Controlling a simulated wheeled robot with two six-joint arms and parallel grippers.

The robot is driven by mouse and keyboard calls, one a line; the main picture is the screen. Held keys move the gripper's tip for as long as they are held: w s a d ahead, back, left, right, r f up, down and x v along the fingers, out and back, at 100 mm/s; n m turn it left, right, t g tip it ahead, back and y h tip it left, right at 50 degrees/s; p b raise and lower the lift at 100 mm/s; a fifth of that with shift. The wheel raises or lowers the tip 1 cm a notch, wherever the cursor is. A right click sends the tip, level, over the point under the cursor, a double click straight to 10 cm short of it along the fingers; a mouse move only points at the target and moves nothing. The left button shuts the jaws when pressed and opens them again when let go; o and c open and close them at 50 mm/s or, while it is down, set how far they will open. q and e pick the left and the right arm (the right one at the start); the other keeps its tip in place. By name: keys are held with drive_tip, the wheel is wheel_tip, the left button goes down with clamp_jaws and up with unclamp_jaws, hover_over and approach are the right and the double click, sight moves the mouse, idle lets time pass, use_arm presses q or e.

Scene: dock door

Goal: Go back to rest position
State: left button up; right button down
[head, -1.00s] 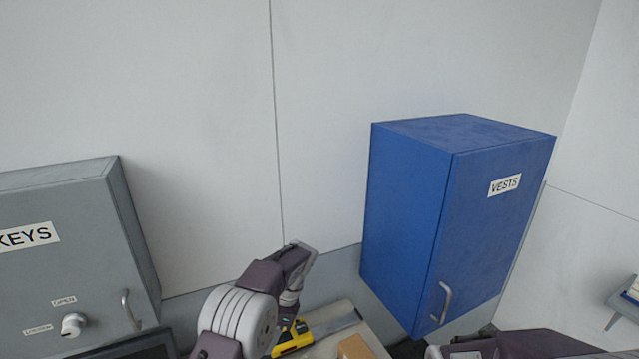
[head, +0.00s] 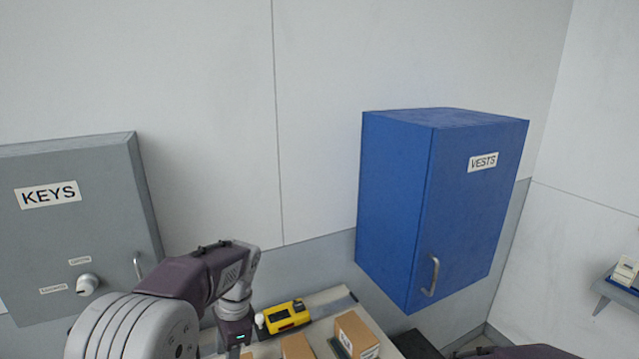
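My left arm (head: 190,280) comes in from the lower left and bends down at its wrist, beside a yellow device on the table. A small green light shows on the wrist near the bottom edge. The fingers of my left gripper are out of view, so I cannot see what they hold, if anything. Only a dark piece of my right arm (head: 515,352) shows at the bottom right edge. My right gripper is out of view.
A grey KEYS cabinet (head: 85,230) is on the left, and a blue VESTS cabinet (head: 400,200) on the right; both doors look shut. The yellow device (head: 287,316) and cardboard boxes (head: 357,335) are on the table (head: 327,300). A shelf (head: 617,290) is at far right.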

use_arm(q)
drive_tip(key=s+f+n, duration=0.3)
drive_tip(key=s, duration=0.2)
drive_tip(key=s+d+f+n+h+b, duration=0.1)
drive_tip(key=s+f+n, duration=0.2)
drive_tip(key=s+f, duration=0.1)
drive_tip(key=s+f+n+t+h+b, duration=0.1)
drive_tip(key=s+f+n, duration=0.2)
drive_tip(key=s, duration=0.4)
drive_tip(key=shift+d+f+n, duration=0.3)
drive_tip(key=shift+f, duration=0.45)
drive_tip(key=shift+w+d+n+t+h, duration=0.15)
drive_tip(key=shift+w+n+t+h, duration=0.15)
drive_tip(key=shift+w+n+t, duration=0.35)
drive_tip(key=shift+w+n, duration=0.35)
drive_tip(key=shift+w, duration=0.25)
drive_tip(key=shift+s, duration=0.15)
